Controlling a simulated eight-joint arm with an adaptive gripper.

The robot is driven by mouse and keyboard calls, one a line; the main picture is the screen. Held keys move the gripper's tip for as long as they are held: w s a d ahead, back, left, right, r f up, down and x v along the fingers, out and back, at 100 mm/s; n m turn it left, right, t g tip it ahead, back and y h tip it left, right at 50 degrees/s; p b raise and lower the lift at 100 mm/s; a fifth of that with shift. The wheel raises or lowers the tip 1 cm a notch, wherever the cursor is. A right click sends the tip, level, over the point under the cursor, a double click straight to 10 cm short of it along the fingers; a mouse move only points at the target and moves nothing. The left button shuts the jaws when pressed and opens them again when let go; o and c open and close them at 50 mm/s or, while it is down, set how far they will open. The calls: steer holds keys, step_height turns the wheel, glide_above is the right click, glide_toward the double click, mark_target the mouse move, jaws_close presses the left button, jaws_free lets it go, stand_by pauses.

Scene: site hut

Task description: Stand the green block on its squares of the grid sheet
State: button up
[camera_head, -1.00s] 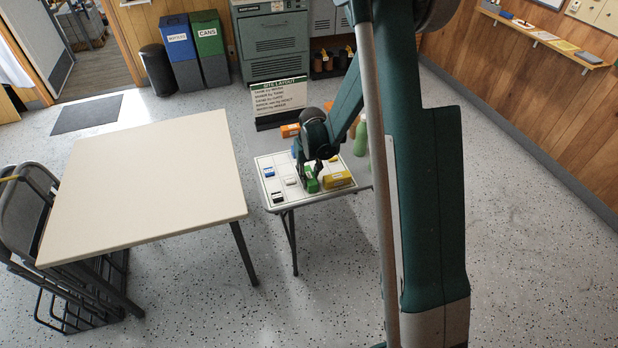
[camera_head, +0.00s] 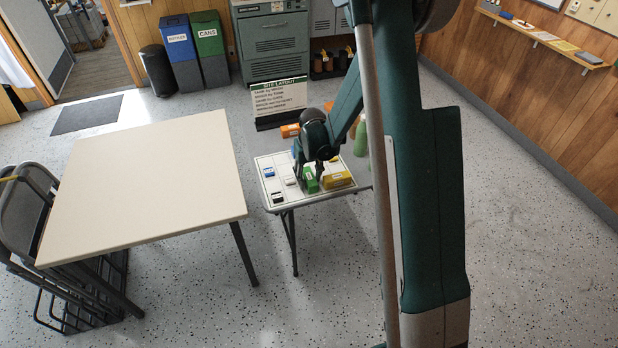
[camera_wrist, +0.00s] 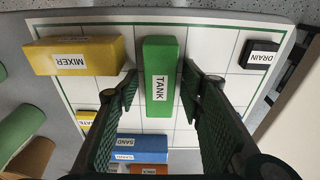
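The green block labelled TANK (camera_wrist: 161,95) rests on the white grid sheet (camera_wrist: 215,48) on the small table. In the head view the green block (camera_head: 311,186) is partly hidden by my gripper (camera_head: 307,177). In the wrist view my gripper (camera_wrist: 161,84) has one finger on each side of the block, with narrow gaps visible, so it looks open around it. The block's long side runs along the fingers' length in that picture. The exact squares under it are hidden.
The yellow MIXER block (camera_wrist: 75,55) is close left of the green block. The black DRAIN block (camera_wrist: 259,54) stands at the right. A blue SAND block (camera_wrist: 140,148) lies nearer the wrist. A large table (camera_head: 150,185) stands left.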

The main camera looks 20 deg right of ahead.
steer(key=shift+r, duration=0.1)
step_height(320, 180, up, 12)
steer(key=s+p, duration=0.1)
steer(key=shift+s+p, duration=0.25)
steer(key=shift+p, duration=0.15)
steer(key=shift+r, duration=0.1)
stand_by(0.9)
step_height(320, 180, up, 10)
steer(key=r+t, duration=0.1)
glide_above(310, 179)
steer(key=s+a, duration=0.1)
steer(key=s, duration=0.5)
steer(key=s+a+r+t, duration=0.2)
steer(key=s+r, duration=0.6)
steer(key=s, duration=0.1)
steer(key=s+a+r+t, duration=0.1)
steer(key=s+r, duration=0.1)
steer(key=s, duration=0.7)
steer(key=s+r+t, duration=0.1)
steer(key=s+r, duration=0.1)
steer(key=s, duration=0.7)
steer(key=shift+s+a+r+t, duration=0.15)
steer(key=shift+a+r+t, duration=0.2)
steer(key=shift+a+t, duration=0.05)
